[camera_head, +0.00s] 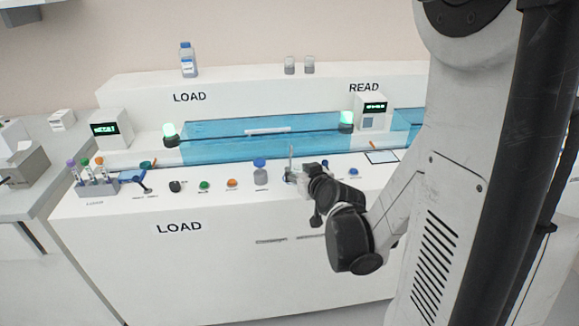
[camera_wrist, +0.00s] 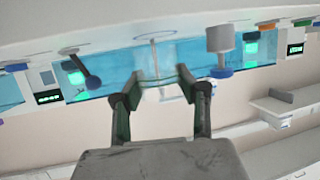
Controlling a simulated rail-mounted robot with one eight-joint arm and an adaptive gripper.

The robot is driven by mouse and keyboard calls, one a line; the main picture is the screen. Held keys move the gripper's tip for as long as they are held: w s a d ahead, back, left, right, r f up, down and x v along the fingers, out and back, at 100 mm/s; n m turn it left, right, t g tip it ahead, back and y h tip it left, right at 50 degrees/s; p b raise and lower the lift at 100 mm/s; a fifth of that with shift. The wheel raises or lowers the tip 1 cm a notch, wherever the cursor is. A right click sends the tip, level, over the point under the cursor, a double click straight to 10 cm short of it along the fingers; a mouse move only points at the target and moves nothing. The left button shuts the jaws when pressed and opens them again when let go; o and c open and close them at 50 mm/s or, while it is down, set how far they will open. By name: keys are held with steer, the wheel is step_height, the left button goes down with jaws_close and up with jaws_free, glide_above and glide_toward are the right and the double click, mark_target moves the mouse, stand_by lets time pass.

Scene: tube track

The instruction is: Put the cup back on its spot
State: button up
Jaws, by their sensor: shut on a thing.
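The rod also shows in the head view (camera_head: 291,152). The cup itself is small and mostly hidden by my gripper there. I cannot tell whether its base touches the ledge. No clear marking shows which spot is the cup's.
Blue track windows (camera_head: 225,148) lie behind.

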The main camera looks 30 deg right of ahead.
mark_target(293, 166)
steer(key=shift+w+d, duration=0.15)
steer(key=shift+w, duration=0.65)
steer(key=b+x, duration=0.1)
steer(key=x, duration=0.2)
steer(key=shift+w+r, duration=0.1)
steer(key=shift+w, duration=0.1)
steer(key=shift+f, duration=0.3)
steer(key=shift+s+f+b, duration=0.1)
steer(key=shift+b, duration=0.2)
steer(key=o, duration=1.1)
steer(key=shift+o, duration=0.2)
